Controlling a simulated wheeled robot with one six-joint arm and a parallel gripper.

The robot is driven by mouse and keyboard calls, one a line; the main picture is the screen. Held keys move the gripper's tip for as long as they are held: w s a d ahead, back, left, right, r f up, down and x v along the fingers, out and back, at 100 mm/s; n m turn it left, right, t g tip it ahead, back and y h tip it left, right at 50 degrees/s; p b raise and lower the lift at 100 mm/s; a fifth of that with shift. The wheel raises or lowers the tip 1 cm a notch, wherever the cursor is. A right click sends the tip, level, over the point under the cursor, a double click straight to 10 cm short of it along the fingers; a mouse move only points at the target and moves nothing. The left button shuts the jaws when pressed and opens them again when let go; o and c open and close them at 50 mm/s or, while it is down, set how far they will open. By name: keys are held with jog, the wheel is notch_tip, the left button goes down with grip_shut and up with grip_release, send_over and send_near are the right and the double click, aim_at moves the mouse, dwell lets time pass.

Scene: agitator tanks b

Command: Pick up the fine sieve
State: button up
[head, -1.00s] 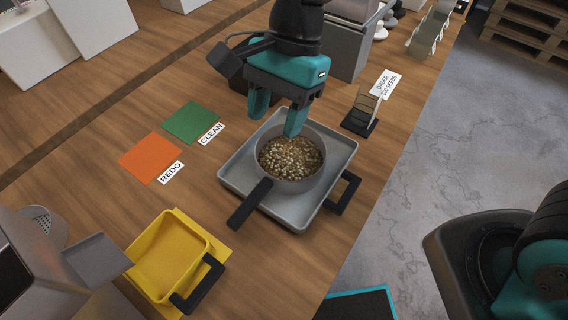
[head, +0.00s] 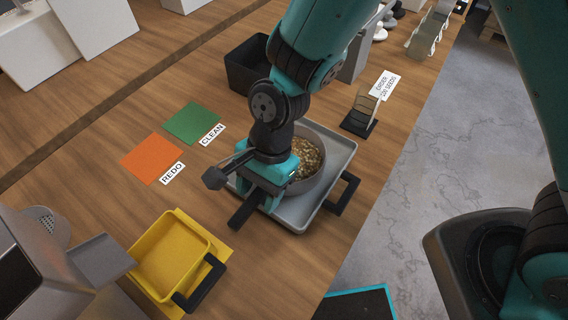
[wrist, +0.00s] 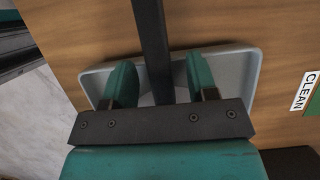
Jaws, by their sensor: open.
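The fine sieve (head: 309,158) is a grey round pan holding a brown and pale seed mix, with a straight black handle (head: 241,214). It sits in a grey square tray (head: 338,153). My gripper (head: 258,196) is over the handle and hides part of it and part of the bowl. In the wrist view the handle (wrist: 152,50) runs between the two teal fingers of my gripper (wrist: 162,82), with a gap on each side. The jaws are open. Whether the fingertips are level with the handle is hard to tell.
A yellow bin (head: 170,256) with a black handle stands at the lower left. Orange (head: 152,158) and green (head: 191,123) mats lie left of the tray, and a black box (head: 247,66) stands behind. A small dark rack (head: 360,115) is at the right, near the table edge.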

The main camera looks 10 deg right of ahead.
jog(key=shift+f, duration=0.2)
jog(key=shift+c, duration=0.2)
grip_shut()
jog(key=shift+r, duration=0.15)
notch_tip(320, 180, up, 20)
dwell(1.2)
dwell(0.3)
